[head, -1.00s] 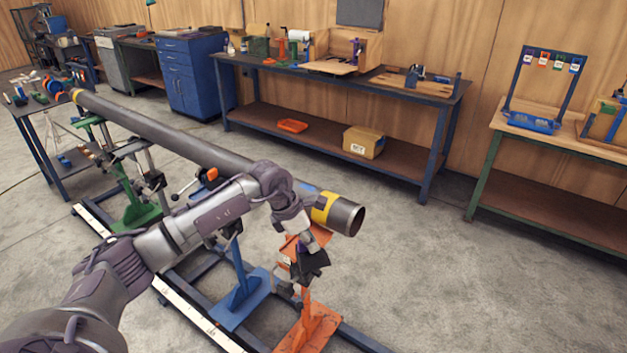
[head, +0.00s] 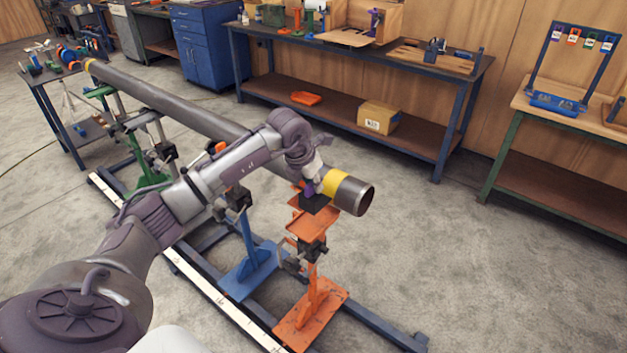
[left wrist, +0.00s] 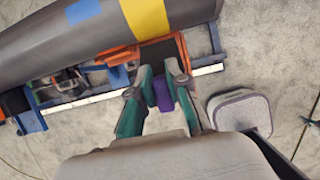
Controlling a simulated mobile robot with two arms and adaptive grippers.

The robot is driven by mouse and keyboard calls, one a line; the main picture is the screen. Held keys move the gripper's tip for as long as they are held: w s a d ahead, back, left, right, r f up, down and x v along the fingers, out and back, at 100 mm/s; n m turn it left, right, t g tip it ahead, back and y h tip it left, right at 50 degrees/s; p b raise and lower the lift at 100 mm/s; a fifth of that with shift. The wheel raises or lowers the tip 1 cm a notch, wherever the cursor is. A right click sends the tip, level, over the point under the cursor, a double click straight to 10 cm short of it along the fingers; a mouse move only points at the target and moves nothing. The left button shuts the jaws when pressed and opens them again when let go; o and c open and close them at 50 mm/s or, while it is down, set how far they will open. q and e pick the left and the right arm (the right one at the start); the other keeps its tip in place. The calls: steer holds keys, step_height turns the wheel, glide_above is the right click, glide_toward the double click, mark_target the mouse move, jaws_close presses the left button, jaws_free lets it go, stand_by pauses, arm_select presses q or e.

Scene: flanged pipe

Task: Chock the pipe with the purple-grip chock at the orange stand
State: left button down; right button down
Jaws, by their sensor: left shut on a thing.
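The long grey pipe (head: 185,115) lies across the stands, with a yellow band (head: 337,184) near its open near end. The orange stand (head: 313,296) is under that end; its orange top also shows in the left wrist view (left wrist: 118,55). My left gripper (head: 318,187) is shut on the purple grip (left wrist: 163,95) of the chock, which sits between the two fingers. The chock's dark body (head: 315,204) is at the pipe's side by the yellow band, at the top of the orange stand. I cannot tell whether it touches pipe or stand. My right gripper is out of view.
A blue stand (head: 245,268) and a green stand (head: 150,165) stand further along the pipe, on a floor frame with a white scale strip (head: 200,284). A workbench (head: 420,75) is behind. Floor right of the pipe is clear.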

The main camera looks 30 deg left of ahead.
mark_target(313, 198)
arm_select(q)
steer(key=shift+f+b, duration=0.8)
steer(key=shift+f, duration=0.65)
steer(key=shift+f+b, duration=0.7)
steer(key=shift+f, duration=0.75)
steer(key=shift+w+b, duration=0.35)
steer(key=shift+w, duration=0.15)
steer(key=shift+w+d+b, duration=0.1)
steer(key=shift+w+b, duration=0.3)
steer(key=shift+w, duration=0.5)
steer(key=c, duration=1.1)
jaws_free()
steer(key=shift+o, duration=0.2)
